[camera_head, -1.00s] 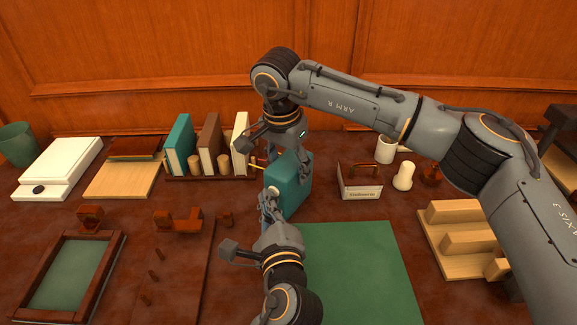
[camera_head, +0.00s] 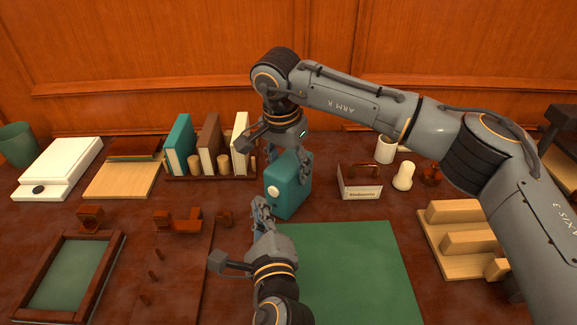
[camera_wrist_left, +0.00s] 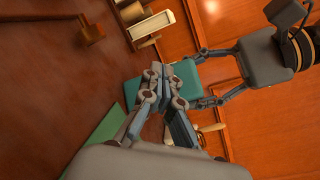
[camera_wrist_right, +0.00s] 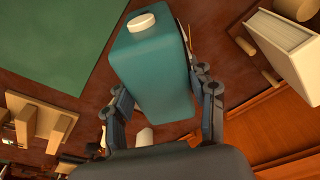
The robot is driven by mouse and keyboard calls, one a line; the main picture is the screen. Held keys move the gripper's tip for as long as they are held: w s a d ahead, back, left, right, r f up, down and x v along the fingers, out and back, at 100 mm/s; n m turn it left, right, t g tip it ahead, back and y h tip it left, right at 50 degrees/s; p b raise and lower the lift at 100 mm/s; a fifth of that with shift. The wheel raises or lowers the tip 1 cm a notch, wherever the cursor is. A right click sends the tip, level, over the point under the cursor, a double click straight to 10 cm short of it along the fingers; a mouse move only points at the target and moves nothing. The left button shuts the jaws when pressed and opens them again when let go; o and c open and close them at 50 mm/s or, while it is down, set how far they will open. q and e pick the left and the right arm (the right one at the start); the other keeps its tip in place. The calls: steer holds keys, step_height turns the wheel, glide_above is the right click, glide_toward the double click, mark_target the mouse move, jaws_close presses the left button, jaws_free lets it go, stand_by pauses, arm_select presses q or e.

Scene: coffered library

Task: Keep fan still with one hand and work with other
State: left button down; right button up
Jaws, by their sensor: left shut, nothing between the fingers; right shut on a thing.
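The fan appears as a teal box (camera_head: 291,190) with rounded edges and a white round knob (camera_head: 273,192) on its near left face. It stands upright near the table's middle, behind the green mat. My right gripper (camera_head: 285,158) reaches over it from behind and is shut on its sides. In the right wrist view the fan (camera_wrist_right: 153,75) sits between the fingers, with the knob (camera_wrist_right: 141,22) at its far end. My left gripper (camera_head: 261,204) is shut and empty, just in front of the knob and apart from it. The left wrist view shows its closed fingertips before the teal box (camera_wrist_left: 187,75).
The green mat (camera_head: 355,265) lies clear at front. A book rack (camera_head: 210,177) stands behind left, a sign holder (camera_head: 361,191) and white cup (camera_head: 385,150) right, and a stepped wooden stand (camera_head: 465,235) farther right. A dark peg board (camera_head: 180,270) and framed tray (camera_head: 107,255) lie left.

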arm_select(q)
steer(key=shift+s+a, duration=0.7)
steer(key=shift+s, duration=0.3)
steer(key=shift+s+a, duration=0.7)
steer(key=shift+s, duration=0.3)
arm_select(e)
steer(key=o, duration=1.5)
